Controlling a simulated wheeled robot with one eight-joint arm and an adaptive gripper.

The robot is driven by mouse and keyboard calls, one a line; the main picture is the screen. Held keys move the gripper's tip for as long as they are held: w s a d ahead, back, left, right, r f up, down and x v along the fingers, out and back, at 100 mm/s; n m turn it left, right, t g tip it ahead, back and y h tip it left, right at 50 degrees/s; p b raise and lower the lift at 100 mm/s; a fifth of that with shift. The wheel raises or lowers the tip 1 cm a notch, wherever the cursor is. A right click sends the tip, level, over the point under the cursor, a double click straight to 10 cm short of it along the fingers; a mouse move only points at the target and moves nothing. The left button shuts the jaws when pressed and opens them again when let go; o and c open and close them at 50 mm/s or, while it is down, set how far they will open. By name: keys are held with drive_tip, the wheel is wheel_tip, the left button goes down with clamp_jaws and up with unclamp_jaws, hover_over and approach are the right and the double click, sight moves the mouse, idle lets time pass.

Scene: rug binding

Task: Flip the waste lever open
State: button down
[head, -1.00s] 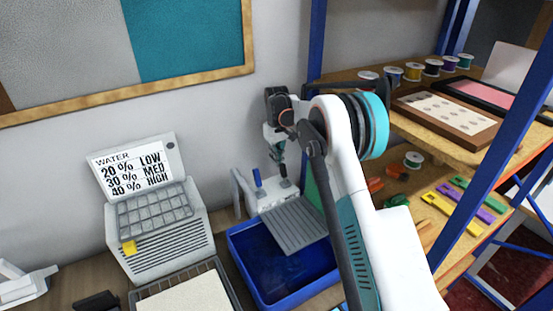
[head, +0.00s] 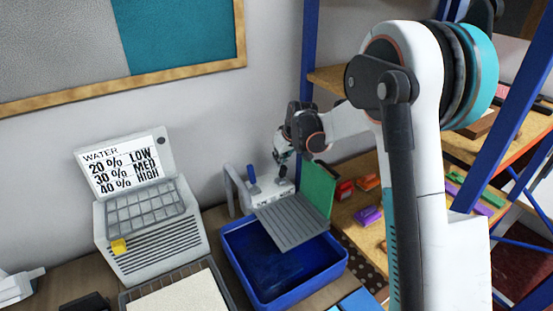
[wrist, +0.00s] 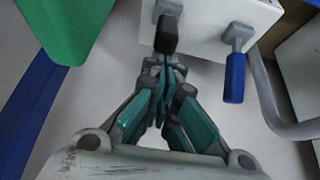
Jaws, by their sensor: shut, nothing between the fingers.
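A white box (head: 276,190) stands at the back of a blue basin (head: 236,258). It carries a lever with a blue handle (head: 253,176), also seen in the wrist view (wrist: 235,77), and a second lever with a black handle (wrist: 166,34). No label shows which is the waste lever. My gripper (head: 282,157) is shut and empty, just above the box's right part. In the wrist view its closed fingertips (wrist: 164,66) are right at the black handle; I cannot tell whether they touch it. In the head view my gripper hides most of that lever.
A grey ribbed board (head: 291,221) slopes over the basin. A green panel (head: 319,188) stands right of the box, close to my arm. A bent grey tube (head: 231,190) stands left of it. A grey machine with a water chart (head: 150,225) is further left; shelving is right.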

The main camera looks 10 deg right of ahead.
drive_tip(key=shift+s+d, duration=0.1)
drive_tip(key=shift+s, duration=0.3)
drive_tip(key=shift+s+f, duration=0.1)
drive_tip(key=shift+s, duration=0.05)
drive_tip(key=shift+s+d+f, duration=0.1)
drive_tip(key=shift+s, duration=0.05)
